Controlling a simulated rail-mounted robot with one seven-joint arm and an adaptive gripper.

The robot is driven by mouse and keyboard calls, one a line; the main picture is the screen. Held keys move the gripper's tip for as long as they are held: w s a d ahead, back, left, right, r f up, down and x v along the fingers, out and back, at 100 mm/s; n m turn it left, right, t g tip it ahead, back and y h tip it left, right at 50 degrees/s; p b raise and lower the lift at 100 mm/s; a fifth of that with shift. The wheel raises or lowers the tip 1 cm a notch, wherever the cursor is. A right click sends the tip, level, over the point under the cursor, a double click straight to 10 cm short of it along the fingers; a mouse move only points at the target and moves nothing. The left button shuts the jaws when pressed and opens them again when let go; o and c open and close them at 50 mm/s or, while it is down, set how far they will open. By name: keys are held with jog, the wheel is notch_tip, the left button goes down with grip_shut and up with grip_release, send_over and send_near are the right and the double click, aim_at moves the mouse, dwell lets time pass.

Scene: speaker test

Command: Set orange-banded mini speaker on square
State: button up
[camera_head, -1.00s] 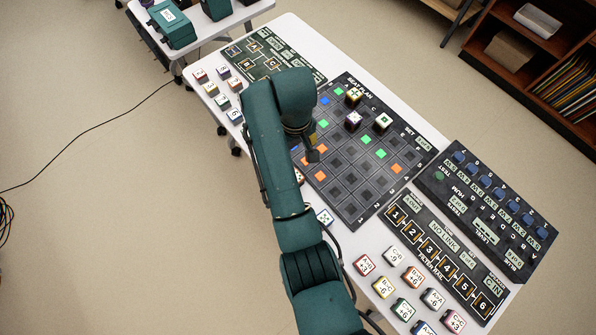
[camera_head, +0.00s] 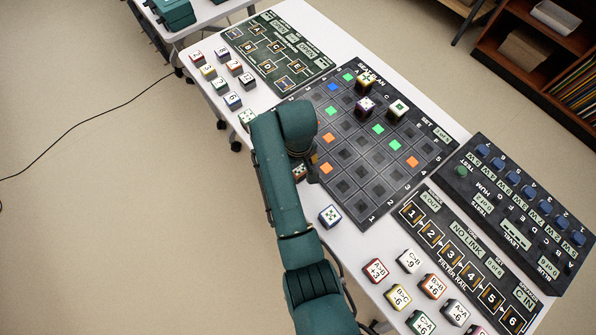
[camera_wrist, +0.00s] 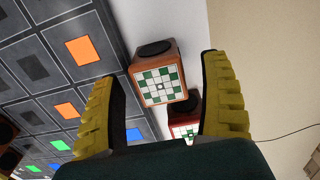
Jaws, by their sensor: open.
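The orange-banded mini speaker (camera_wrist: 160,85) has a brown-orange body, a green-and-white checkered face and a dark round top. In the wrist view it stands on the white table strip beside the dark board, between my gripper's fingers (camera_wrist: 162,75). A visible gap separates it from both fingers. My gripper is open and empty. In the head view a partly hidden orange-edged block (camera_head: 299,171) shows beside my arm, near the board's left edge. The dark grid board (camera_head: 345,205) has squares with orange, green and blue markers; which square is meant cannot be told.
A red-banded speaker (camera_wrist: 184,124) stands close behind the orange one. A blue-edged block (camera_head: 330,215) sits by the board's near corner. Several blocks stand in the front (camera_head: 398,297) and back left. Three blocks stand on the board, including a green-marked one (camera_head: 397,110).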

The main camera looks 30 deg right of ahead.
jog(key=shift+r, duration=0.1)
jog(key=shift+c, duration=0.2)
jog(key=c, duration=1.3)
